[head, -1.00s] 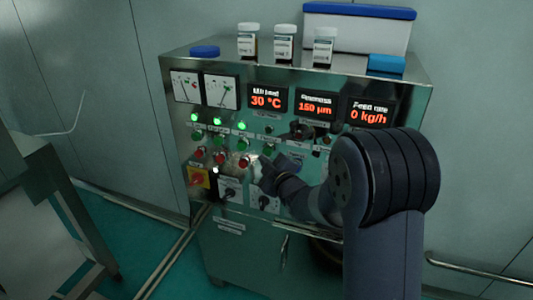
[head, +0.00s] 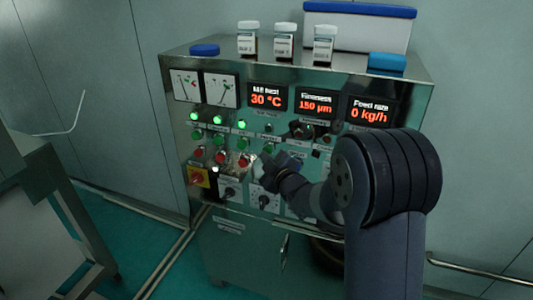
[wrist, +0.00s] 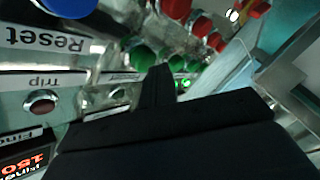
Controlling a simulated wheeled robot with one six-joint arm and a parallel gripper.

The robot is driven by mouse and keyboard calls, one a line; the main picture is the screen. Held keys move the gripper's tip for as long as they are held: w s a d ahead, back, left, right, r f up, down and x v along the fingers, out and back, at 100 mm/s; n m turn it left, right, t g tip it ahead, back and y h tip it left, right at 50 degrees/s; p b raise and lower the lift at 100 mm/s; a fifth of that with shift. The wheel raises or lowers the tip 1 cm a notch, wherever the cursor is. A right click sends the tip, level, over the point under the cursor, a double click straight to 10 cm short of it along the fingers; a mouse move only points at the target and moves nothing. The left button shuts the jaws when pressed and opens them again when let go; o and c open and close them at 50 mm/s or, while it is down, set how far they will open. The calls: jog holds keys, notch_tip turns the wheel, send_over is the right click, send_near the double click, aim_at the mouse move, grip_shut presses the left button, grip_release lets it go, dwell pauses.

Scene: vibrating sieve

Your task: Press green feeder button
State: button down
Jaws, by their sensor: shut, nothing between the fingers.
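Green buttons sit in a row on the front of the control cabinet (head: 225,240). The rightmost of the row (head: 268,148) is just above my gripper (head: 258,167), and its small label is too small to read. My gripper is shut and empty, with its tip close to the panel, right of the red buttons (head: 244,160). I cannot tell whether it touches anything. In the wrist view, the panel appears upside down; the dark shut fingers (wrist: 158,78) overlap the row of green buttons (wrist: 140,56) and hide part of it.
Lit green lamps (head: 218,120) are above the buttons. Displays include feed rate (head: 370,112) at 0 kg/h. Rotary switches (head: 230,192) and a red-yellow switch (head: 198,177) are below. The wrist view shows a blue button (wrist: 70,6) near a "Reset" label. Bottles (head: 284,43) stand on top.

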jog(key=shift+w+d, duration=0.2)
jog(key=shift+w, duration=0.25)
dwell(0.7)
dwell(0.4)
jog(key=shift+s+a+b, duration=0.35)
jog(key=shift+s+b, duration=0.5)
jog(key=shift+b, duration=0.05)
jog(key=s+b, duration=0.1)
jog(key=s+a+b, duration=0.1)
jog(key=s, duration=0.1)
jog(key=s+b, duration=0.1)
jog(key=shift+s+a, duration=0.35)
dwell(0.4)
